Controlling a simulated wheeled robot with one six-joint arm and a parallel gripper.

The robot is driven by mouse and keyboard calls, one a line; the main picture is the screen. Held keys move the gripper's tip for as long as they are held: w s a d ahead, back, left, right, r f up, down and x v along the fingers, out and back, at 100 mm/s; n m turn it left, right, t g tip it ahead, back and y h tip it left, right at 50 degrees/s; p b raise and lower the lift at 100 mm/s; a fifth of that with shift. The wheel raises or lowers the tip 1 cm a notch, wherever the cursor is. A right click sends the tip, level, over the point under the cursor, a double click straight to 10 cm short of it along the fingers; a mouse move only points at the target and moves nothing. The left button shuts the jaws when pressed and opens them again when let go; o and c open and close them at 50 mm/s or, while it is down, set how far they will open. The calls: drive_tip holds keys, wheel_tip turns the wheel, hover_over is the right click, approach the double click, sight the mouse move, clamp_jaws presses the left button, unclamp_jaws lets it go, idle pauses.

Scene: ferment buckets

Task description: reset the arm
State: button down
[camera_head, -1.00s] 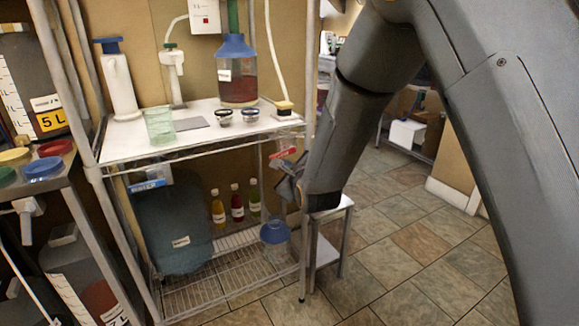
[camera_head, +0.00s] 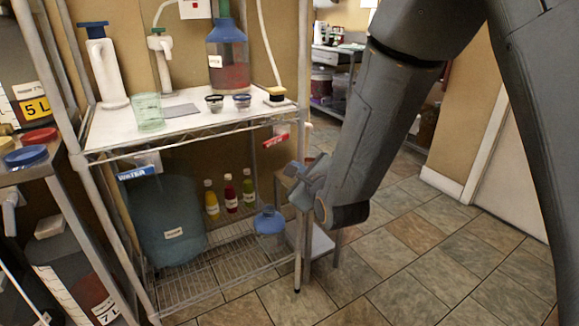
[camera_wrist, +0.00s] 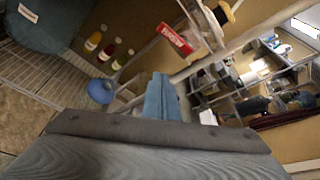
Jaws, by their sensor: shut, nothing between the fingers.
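My gripper (camera_head: 300,185) is at the right front post of the wire shelf unit, below the level of the white top shelf. In the wrist view my gripper (camera_wrist: 161,98) points toward the shelf side, its blue-grey fingers together and empty. My arm comes down from the upper right of the head view, with its forearm slanting to the lower left. I cannot tell from the head view whether the fingers touch the post.
The white top shelf (camera_head: 180,128) holds a glass beaker (camera_head: 148,112), a large blue-capped jar (camera_head: 228,62) and small dark cups. Below stand a big water jug (camera_head: 168,215), several sauce bottles and a blue round container (camera_head: 269,221). Tiled floor (camera_head: 420,250) at right is clear.

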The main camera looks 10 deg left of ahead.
drive_tip(key=shift+s+d+r, duration=0.1)
drive_tip(key=shift+s, duration=0.1)
drive_tip(key=s+d+f+n+g+h, duration=0.1)
drive_tip(key=s+d+n+g+h, duration=0.25)
drive_tip(key=d+n, duration=0.4)
drive_tip(key=s+d+f+n+g+h, duration=0.1)
drive_tip(key=s+d+n+g+h, duration=0.25)
drive_tip(key=d, duration=0.65)
drive_tip(key=s+d+r+n+g, duration=0.1)
drive_tip(key=s+d+n+g, duration=0.1)
drive_tip(key=s+d+n, duration=0.35)
drive_tip(key=s+d+r+n+g+p, duration=0.1)
drive_tip(key=s+d+n+g, duration=0.1)
drive_tip(key=s, duration=0.7)
drive_tip(key=s+d+r+n+g, duration=0.1)
drive_tip(key=s+d+n+g, duration=0.2)
drive_tip(key=s, duration=0.4)
drive_tip(key=d+r+p, duration=0.4)
drive_tip(key=r+p, duration=0.1)
drive_tip(key=p, duration=0.6)
drive_tip(key=shift+d+t+h, duration=0.15)
drive_tip(key=shift+t+h, duration=0.15)
drive_tip(key=shift+t, duration=0.1)
